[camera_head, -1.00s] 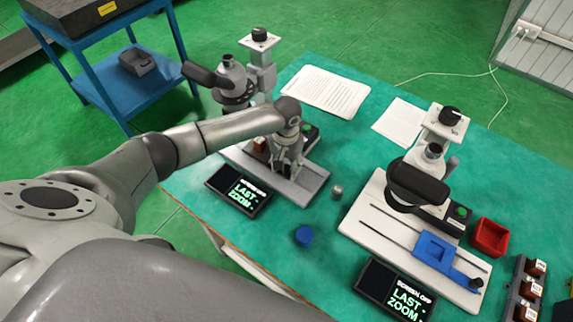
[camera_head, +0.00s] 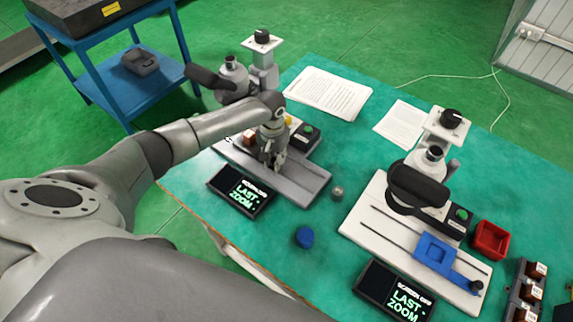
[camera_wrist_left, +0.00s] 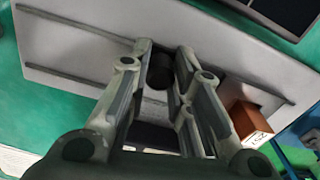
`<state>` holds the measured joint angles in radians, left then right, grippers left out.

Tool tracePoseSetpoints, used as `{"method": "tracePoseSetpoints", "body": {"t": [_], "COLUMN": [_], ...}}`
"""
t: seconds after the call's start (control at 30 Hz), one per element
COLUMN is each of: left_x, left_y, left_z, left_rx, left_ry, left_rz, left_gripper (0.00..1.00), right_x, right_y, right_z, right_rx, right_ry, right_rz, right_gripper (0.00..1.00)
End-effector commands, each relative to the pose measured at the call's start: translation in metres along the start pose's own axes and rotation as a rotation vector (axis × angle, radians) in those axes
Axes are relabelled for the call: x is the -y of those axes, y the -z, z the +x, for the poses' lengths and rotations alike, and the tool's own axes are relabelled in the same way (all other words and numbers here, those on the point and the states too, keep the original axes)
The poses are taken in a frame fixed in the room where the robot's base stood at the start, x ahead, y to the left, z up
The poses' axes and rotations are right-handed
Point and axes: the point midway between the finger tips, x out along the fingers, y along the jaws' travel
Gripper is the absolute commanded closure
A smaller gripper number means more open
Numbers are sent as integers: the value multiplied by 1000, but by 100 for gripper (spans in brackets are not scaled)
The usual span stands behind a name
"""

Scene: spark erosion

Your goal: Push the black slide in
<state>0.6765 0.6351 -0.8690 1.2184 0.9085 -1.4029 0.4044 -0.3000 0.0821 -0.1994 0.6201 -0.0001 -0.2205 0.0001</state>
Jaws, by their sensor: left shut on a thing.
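My left gripper (camera_head: 272,163) is over the pale base plate (camera_head: 305,184) of the left microscope (camera_head: 235,75). In the left wrist view its fingers (camera_wrist_left: 163,52) point down at the plate and are shut around a dark round knob (camera_wrist_left: 160,76). A dark flat part (camera_wrist_left: 152,137), apparently the black slide, shows between the fingers below the knob. Most of the slide is hidden by my gripper in both views, so I cannot tell exactly how far in it sits. My right gripper is not in view.
A brown block (camera_head: 249,138) stands on the plate beside my gripper. A screen (camera_head: 241,190) lies in front of it. A small metal cylinder (camera_head: 338,193) and a blue round thing (camera_head: 304,237) are to the right. Another microscope (camera_head: 425,185) with a blue slide (camera_head: 436,250) stands further right.

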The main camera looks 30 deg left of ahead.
Motion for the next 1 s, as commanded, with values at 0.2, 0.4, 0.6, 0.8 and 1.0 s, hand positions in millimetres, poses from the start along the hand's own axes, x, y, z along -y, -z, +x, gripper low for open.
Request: {"method": "tracePoseSetpoints", "body": {"t": [0.2, 0.4, 0.6, 0.8, 1.0], "left_x": [35, 39, 40, 39, 37], "left_y": [6, 7, 7, 7, 6], "left_z": [-1, -2, -2, -2, -1], "left_rx": [-3, -4, -5, -4, -3], "left_ry": [1, 4, 6, 4, 1], "left_rz": [-3, -2, -3, -2, -1], "left_gripper": [100, 100, 71, 56, 56], "right_x": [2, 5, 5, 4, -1], "right_y": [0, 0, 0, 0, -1], "right_z": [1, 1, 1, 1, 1], "right_rx": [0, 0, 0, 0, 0], "right_ry": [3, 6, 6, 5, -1], "right_rz": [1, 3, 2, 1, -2], "right_gripper": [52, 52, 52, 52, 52]}}
